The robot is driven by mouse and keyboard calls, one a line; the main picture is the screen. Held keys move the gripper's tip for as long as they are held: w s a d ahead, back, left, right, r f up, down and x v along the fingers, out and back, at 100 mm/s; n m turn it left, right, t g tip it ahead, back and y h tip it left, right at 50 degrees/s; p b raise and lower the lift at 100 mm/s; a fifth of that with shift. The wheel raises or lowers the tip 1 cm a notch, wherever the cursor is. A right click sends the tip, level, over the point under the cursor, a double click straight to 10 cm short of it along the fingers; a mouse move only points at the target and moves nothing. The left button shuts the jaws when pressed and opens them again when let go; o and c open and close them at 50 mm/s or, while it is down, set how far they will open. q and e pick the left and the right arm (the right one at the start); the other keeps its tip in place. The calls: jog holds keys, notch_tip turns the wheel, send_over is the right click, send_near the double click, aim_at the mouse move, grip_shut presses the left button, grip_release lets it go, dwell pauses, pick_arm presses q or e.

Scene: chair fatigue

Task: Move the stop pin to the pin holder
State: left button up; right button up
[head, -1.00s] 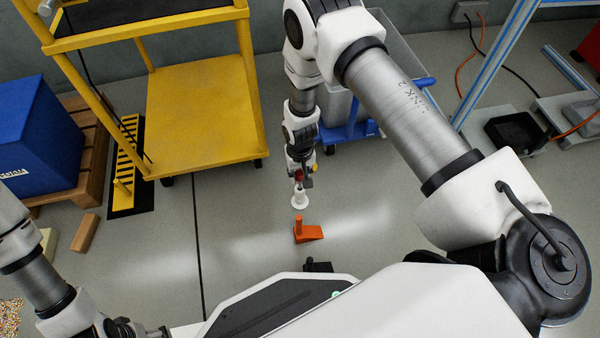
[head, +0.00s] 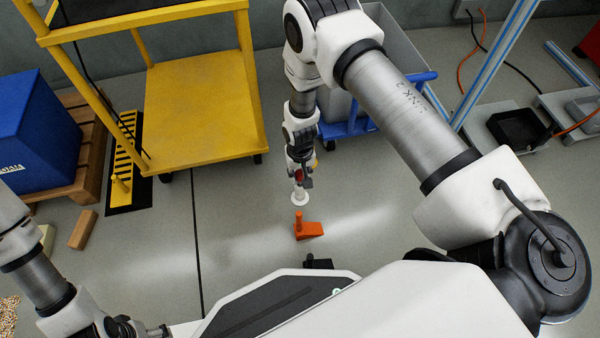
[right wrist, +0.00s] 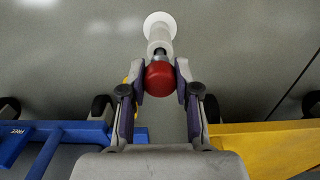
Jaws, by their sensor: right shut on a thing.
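The stop pin's red round knob (right wrist: 160,78) is between the fingers of my right gripper (right wrist: 160,72), which is shut on it. In the head view the knob (head: 298,175) is a small red spot at the end of my right arm. A short dark metal shaft shows beyond the knob. A white sleeve with a flared round base (right wrist: 160,25), seemingly the pin holder, is in line with the shaft; it also shows in the head view (head: 300,198). I cannot tell how deep the pin sits in it. My left arm is at the lower left; its jaws are unclear.
An orange wedge-shaped block with a peg (head: 309,230) lies on the floor just nearer than the white piece. A yellow cart (head: 200,100) stands to the left. A blue-framed cart (head: 350,128) stands behind my right arm. Open floor lies around the white piece.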

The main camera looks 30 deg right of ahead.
jog(key=shift+f+b, duration=0.65)
jog(key=shift+f, duration=0.45)
jog(key=o, duration=1.2)
jog(key=shift+r, duration=0.1)
jog(key=shift+c, duration=0.2)
notch_tip(320, 180, up, 12)
